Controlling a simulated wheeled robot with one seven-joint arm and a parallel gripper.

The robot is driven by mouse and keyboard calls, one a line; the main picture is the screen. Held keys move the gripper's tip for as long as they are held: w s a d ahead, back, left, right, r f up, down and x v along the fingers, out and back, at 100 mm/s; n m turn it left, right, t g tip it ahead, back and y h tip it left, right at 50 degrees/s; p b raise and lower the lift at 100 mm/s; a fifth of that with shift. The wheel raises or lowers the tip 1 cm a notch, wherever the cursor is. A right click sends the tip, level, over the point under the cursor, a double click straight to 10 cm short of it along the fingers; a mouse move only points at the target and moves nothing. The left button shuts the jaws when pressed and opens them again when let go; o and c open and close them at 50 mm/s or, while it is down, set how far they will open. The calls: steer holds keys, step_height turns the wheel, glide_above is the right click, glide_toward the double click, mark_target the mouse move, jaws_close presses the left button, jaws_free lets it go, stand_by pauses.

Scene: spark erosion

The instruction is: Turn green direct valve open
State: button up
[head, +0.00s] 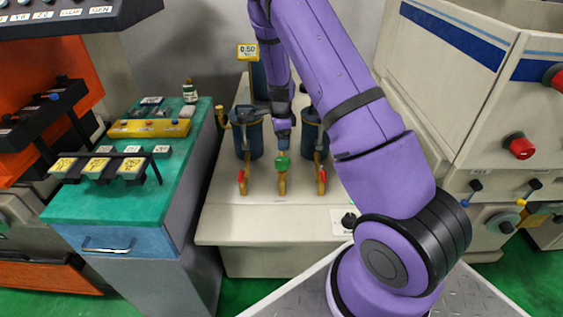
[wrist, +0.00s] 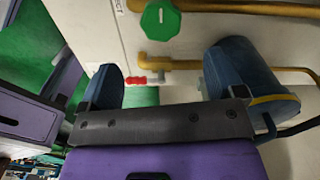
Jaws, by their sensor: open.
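The green direct valve (head: 282,162) is a small knob on a brass pipe, at the middle of the pale cabinet between two red-handled valves. In the wrist view the green knob (wrist: 160,20) shows whole near the top edge. My gripper (head: 283,146) points down just above and behind the green knob in the head view. I cannot tell from the head view whether a fingertip touches the knob; in the wrist view the knob looks clear of the jaws.
Red handles (head: 242,178) and (head: 322,178) flank the green knob closely. Blue canisters (head: 248,135) and (head: 315,138) with brass pipes stand behind. A green-topped bench (head: 90,205) is at left and a machine (head: 460,90) at right. The cabinet's front top is clear.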

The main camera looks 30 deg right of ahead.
mark_target(281, 160)
steer(key=shift+d+f, duration=0.1)
steer(key=shift+f, duration=0.65)
step_height(281, 160, down, 10)
steer(key=shift+r, duration=0.1)
steer(key=c, duration=0.9)
steer(key=shift+c, duration=0.2)
